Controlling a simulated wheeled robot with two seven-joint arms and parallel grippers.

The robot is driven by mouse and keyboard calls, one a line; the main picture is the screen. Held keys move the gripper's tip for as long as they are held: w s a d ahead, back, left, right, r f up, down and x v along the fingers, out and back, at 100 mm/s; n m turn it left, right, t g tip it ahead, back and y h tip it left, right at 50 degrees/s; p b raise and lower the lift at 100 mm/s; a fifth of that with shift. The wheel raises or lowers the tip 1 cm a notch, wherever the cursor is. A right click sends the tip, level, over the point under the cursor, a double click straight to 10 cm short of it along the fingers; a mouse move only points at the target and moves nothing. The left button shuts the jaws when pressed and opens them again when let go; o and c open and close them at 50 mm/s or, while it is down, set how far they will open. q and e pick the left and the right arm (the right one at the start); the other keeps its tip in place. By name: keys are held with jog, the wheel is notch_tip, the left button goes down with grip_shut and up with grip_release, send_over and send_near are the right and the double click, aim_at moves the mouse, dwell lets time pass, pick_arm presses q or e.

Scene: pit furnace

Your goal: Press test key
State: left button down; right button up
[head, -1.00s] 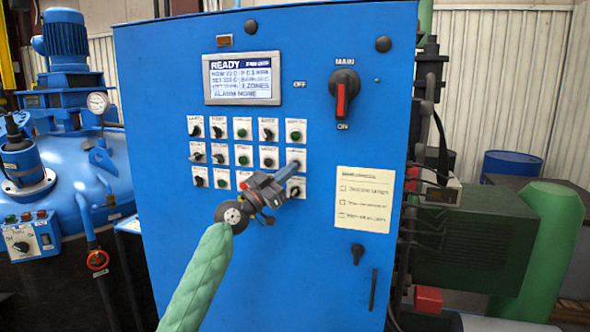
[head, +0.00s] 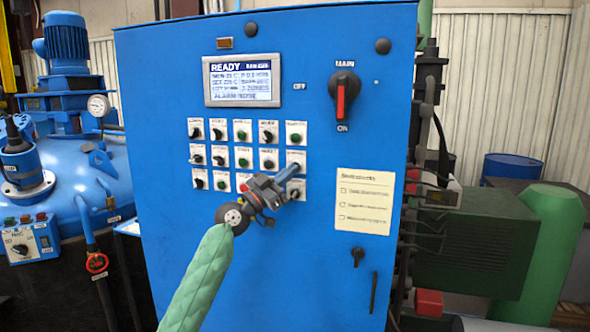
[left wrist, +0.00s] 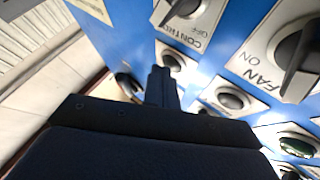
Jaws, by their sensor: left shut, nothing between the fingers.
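The blue control cabinet (head: 350,270) carries a grid of labelled keys and knobs (head: 243,160) below its screen. The labels are too small to read in the head view, so I cannot tell which one is the test key. My left gripper (head: 296,169) is shut and empty. Its tips are at the grid's right column, covering part of the middle-row key; contact is unclear. In the left wrist view the shut fingers (left wrist: 161,75) point toward a round black button (left wrist: 172,61). Another black button (left wrist: 231,100) is to their right. My right gripper is out of view.
The screen (head: 241,80) reads READY. A main switch (head: 344,92) is at upper right, a paper checklist (head: 363,201) below it. In the left wrist view, a control knob (left wrist: 185,8) and a fan knob (left wrist: 300,55) are near the fingers.

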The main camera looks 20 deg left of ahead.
pick_arm(q)
jog(key=shift+w+b, duration=0.15)
jog(key=shift+b, duration=0.15)
dwell(0.7)
jog(key=shift+s, duration=0.8)
jog(key=s, duration=0.5)
jog(key=shift+a, duration=0.1)
dwell(0.5)
